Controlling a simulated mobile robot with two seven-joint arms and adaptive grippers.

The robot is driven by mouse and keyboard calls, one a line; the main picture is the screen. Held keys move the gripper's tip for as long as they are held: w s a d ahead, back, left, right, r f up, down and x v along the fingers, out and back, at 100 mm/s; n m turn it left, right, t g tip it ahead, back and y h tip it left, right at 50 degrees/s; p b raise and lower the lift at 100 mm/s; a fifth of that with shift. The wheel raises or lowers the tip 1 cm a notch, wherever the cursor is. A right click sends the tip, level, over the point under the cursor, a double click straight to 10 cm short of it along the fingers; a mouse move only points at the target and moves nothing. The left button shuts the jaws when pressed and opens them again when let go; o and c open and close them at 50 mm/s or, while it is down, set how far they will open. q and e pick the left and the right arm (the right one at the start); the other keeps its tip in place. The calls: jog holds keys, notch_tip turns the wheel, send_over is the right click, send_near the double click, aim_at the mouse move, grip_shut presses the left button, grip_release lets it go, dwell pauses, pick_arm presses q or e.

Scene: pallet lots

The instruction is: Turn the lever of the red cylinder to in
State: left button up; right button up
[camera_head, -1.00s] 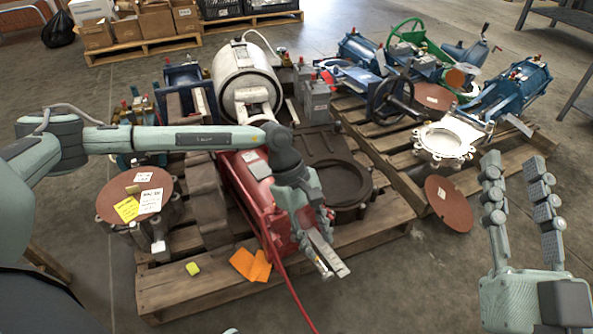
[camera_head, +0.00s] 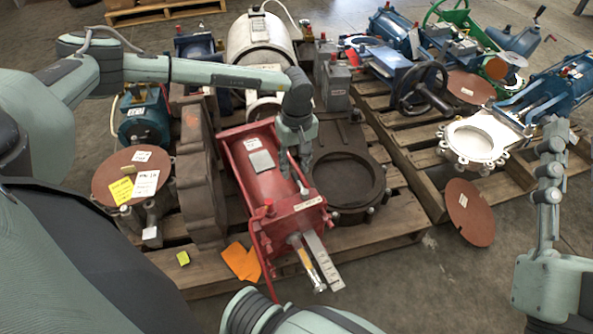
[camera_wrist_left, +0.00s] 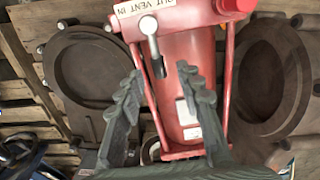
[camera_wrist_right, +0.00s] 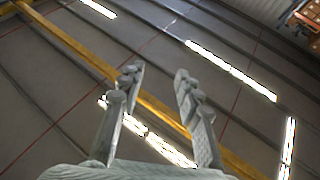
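The red cylinder (camera_head: 268,182) lies on the near pallet, its near end toward me. In the left wrist view the red cylinder (camera_wrist_left: 190,60) carries a label (camera_wrist_left: 137,14) reading OUT, VENT, IN. A silver lever (camera_wrist_left: 150,28) with a round pivot stands by the label and points down the picture, nearest VENT. My left gripper (camera_head: 304,172) is over the cylinder's near part. In its wrist view the left gripper (camera_wrist_left: 157,76) is open, with the lever's end between the fingers in the picture; contact is not visible. My right gripper (camera_wrist_right: 157,74) is open and empty, raised at right.
A dark round cast ring (camera_head: 347,182) lies right of the cylinder and a brown casting (camera_head: 200,185) left. A ruler-like grey bar (camera_head: 323,262) juts from the near end. Orange cards (camera_head: 240,261) lie on the pallet (camera_head: 375,238). A white flange (camera_head: 474,143) sits on another pallet.

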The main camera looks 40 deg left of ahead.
pick_arm(q)
jog(key=shift+f, duration=1.1)
grip_shut()
